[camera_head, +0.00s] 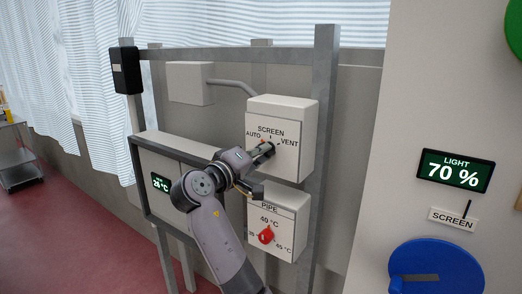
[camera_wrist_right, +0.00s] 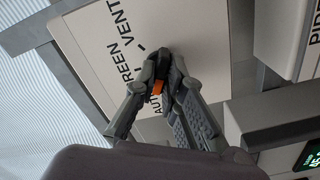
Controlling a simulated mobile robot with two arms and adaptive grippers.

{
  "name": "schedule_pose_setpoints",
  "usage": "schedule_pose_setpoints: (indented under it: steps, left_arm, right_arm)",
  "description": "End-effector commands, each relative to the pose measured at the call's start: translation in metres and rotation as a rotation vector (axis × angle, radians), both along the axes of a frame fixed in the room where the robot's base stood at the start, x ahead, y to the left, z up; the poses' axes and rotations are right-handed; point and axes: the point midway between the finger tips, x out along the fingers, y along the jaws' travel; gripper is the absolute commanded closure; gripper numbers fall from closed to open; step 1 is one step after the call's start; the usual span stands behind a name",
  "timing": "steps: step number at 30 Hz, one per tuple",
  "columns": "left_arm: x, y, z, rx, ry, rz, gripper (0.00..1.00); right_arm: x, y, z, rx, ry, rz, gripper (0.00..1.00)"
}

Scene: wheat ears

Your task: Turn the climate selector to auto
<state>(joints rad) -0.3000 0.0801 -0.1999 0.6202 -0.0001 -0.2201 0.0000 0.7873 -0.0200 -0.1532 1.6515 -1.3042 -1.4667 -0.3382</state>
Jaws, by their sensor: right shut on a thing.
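The climate selector sits on a white box (camera_head: 309,125) marked SCREEN, with AUTO on the left and VENT on the right. My right gripper (camera_head: 266,151) reaches the front of this box and covers most of the selector in the head view. In the right wrist view the fingers (camera_wrist_right: 160,70) are shut on the dark selector knob. An orange part of the selector (camera_wrist_right: 157,88) shows between the fingers, on the side near the AUTO label. The knob's exact pointing is partly hidden. My left gripper is not in view.
Below is a PIPE box (camera_head: 292,205) with a red knob (camera_head: 266,235), close under my right arm. A grey metal frame (camera_head: 325,100) surrounds the boxes. At right, a wall carries a LIGHT display (camera_head: 454,171) reading 70 % and a blue disc (camera_head: 437,262).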

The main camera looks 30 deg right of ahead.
Motion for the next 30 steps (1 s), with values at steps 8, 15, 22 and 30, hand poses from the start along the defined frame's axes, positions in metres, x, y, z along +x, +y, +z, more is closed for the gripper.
schedule_pose_setpoints:
  steps: [8,15,22,30]
  left_arm:
    - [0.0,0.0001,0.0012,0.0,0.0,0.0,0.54]
    - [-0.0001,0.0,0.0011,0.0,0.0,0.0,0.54]
    - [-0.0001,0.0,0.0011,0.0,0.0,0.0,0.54]
    - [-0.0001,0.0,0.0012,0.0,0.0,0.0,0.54]
  right_arm:
    - [0.0003,0.0003,-0.0005,-0.009,0.02,0.001,1.0]
    - [0.0003,0.0004,-0.0006,-0.009,0.02,0.001,1.0]
    - [0.0003,0.0002,-0.0004,-0.008,0.018,0.001,0.75]
    - [0.0,0.0,-0.0001,-0.007,0.018,0.0,0.7]
